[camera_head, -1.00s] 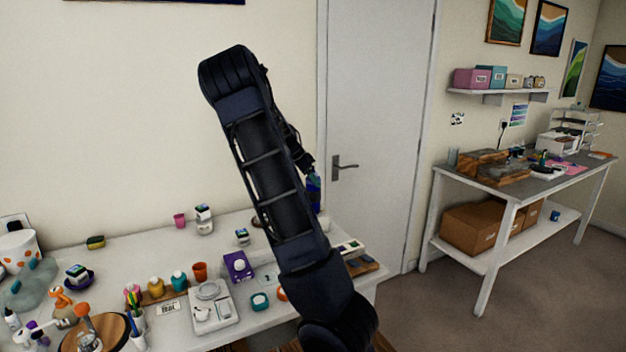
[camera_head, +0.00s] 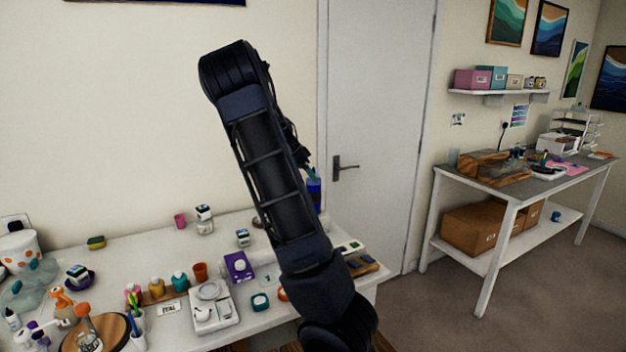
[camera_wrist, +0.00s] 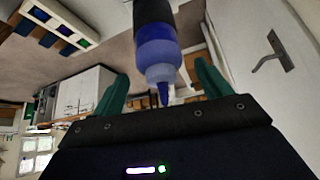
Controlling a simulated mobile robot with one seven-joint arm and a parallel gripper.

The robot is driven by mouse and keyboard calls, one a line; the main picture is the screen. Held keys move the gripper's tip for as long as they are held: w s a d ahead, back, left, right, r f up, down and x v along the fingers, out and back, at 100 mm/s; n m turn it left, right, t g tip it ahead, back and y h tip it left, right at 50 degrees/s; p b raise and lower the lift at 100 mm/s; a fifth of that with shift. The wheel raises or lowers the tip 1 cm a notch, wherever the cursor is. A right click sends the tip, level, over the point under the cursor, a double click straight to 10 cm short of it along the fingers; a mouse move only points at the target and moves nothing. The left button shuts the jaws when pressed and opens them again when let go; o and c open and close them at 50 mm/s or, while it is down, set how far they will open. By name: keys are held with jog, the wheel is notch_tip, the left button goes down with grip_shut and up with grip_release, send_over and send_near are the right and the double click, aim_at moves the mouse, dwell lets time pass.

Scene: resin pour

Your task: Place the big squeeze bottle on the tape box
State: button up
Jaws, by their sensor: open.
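A squeeze bottle with blue contents and a pointed nozzle (camera_wrist: 158,55) shows in the wrist view. Its nozzle end lies between my two teal fingers, and its body runs off the top edge. In the head view a blue bottle (camera_head: 314,194), partly hidden by my arm, stands at the table's far right end; it looks like the same one. My gripper (camera_wrist: 160,85) is open, with a gap on each side of the nozzle.
The white table (camera_head: 130,262) is crowded with cups, small jars, a white scale (camera_head: 212,304) and a tray (camera_head: 362,266) at its right end. A door (camera_head: 372,130) stands behind the arm. A second table (camera_head: 475,187) stands at right with cardboard boxes (camera_head: 478,228) below.

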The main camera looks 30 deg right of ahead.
jog(key=s+v, duration=0.1)
jog(key=v, duration=0.8)
jog(key=s+a+n+t+y, duration=0.2)
jog(key=s+a+n, duration=0.4)
jog(key=s, duration=0.6)
jog(key=s+a+n+t+y, duration=0.2)
jog(key=s+a+n, duration=0.4)
jog(key=s, duration=0.6)
jog(key=s+a+n+t+y, duration=0.1)
jog(key=s+a+n+y, duration=0.1)
jog(key=s+a+n, duration=0.5)
jog(key=shift+s+n+t, duration=0.4)
jog(key=shift+s+n, duration=0.2)
jog(key=shift+s, duration=2.05)
